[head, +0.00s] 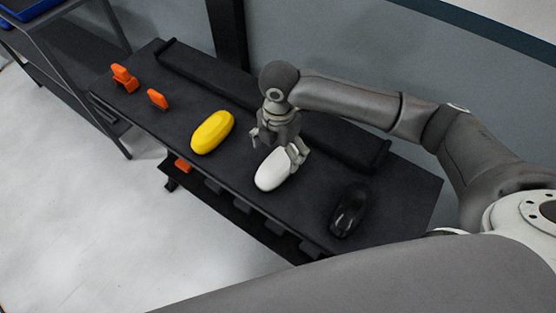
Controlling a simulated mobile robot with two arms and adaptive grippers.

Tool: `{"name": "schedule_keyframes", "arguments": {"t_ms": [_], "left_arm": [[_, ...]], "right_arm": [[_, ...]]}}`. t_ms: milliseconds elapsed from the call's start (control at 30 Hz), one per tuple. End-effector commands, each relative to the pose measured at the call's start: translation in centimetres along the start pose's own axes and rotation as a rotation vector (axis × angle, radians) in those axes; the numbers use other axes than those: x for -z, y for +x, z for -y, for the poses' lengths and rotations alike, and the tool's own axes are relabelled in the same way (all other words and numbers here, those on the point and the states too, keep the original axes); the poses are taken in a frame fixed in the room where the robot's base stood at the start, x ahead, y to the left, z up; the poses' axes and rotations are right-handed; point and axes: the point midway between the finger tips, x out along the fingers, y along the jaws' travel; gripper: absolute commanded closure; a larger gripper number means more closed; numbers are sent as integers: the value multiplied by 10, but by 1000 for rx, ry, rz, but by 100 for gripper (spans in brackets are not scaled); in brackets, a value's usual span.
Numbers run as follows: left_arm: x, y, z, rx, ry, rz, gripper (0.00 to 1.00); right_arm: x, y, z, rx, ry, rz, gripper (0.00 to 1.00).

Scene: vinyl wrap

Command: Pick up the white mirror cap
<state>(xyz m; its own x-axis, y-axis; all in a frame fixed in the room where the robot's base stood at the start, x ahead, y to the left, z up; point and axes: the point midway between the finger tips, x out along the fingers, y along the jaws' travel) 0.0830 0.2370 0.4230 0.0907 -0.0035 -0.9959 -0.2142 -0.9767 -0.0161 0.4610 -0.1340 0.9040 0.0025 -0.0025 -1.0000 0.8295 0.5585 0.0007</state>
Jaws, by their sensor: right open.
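The white mirror cap (272,172) lies on the dark bench, between a yellow cap and a black cap. My right gripper (277,149) is over the far end of the white cap, with its fingers spread and pointing down. One finger is beside the cap's right side and covers a little of it. The other finger is to the left, apart from the cap. Whether the right finger touches the cap I cannot tell. My left gripper is not in view.
The yellow cap (213,132) lies left of the white one, and the black cap (348,210) lies to the right on the dark bench (180,108). Two orange tools (124,78) (157,99) lie at the left end. A long black bar (205,72) runs along the back edge.

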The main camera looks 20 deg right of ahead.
Motion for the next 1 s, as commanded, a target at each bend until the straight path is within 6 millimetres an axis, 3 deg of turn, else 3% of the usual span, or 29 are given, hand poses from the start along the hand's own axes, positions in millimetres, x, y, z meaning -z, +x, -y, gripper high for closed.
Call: {"name": "schedule_keyframes", "arguments": {"t_ms": [100,167,267,500,833,1000], "left_arm": [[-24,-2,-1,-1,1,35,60],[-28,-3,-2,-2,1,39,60],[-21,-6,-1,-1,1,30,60],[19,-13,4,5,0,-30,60],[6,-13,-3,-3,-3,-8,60],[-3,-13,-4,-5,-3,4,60]], "right_arm": [[0,12,0,0,2,0,10],[0,15,0,-1,2,0,10],[2,24,1,2,2,-1,10],[4,59,1,0,3,0,10],[4,67,1,-2,1,1,10],[4,66,1,-2,2,1,32]]}}
